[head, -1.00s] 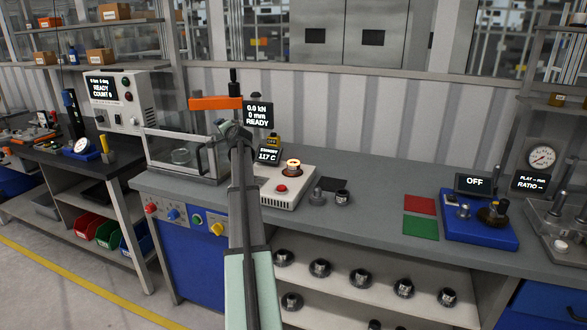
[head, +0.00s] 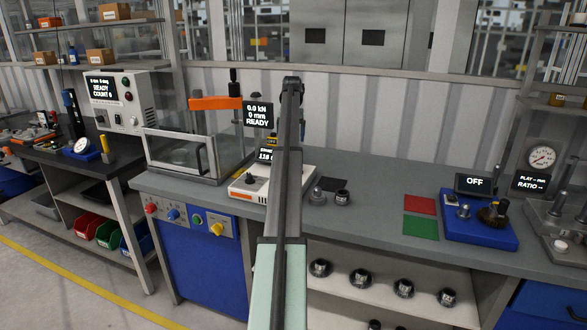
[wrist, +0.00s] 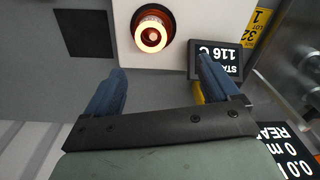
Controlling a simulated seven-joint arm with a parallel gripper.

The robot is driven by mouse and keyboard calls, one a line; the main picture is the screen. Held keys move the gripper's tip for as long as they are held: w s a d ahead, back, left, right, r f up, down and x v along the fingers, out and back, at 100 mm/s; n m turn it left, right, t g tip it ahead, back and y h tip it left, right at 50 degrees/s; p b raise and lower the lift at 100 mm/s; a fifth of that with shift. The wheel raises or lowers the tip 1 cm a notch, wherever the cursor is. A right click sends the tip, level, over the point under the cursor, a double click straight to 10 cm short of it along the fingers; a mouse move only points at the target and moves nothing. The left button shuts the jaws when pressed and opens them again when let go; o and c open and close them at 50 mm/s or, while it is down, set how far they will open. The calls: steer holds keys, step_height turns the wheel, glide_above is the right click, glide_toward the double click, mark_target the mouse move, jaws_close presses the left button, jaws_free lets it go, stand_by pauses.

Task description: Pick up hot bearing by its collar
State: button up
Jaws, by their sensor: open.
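In the head view my arm hides the bearing and covers part of the white heater (head: 247,186). The heater's display (wrist: 216,60) reads 116 C. I cannot make out the collar separately from the ring.
A press with an orange top (head: 215,103) and a clear guarded box (head: 183,157) stand left of the heater. Metal parts (head: 342,197) stand right of it by a dark pad (head: 331,184). Red (head: 420,205) and green (head: 421,228) mats lie farther right.

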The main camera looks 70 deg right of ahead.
steer(key=f, duration=0.9)
steer(key=s+f, duration=0.1)
steer(key=f, duration=0.3)
steer(key=shift+d+f, duration=0.1)
steer(key=shift+f, duration=0.05)
steer(key=shift+c, duration=0.3)
steer(key=c, duration=1.3)
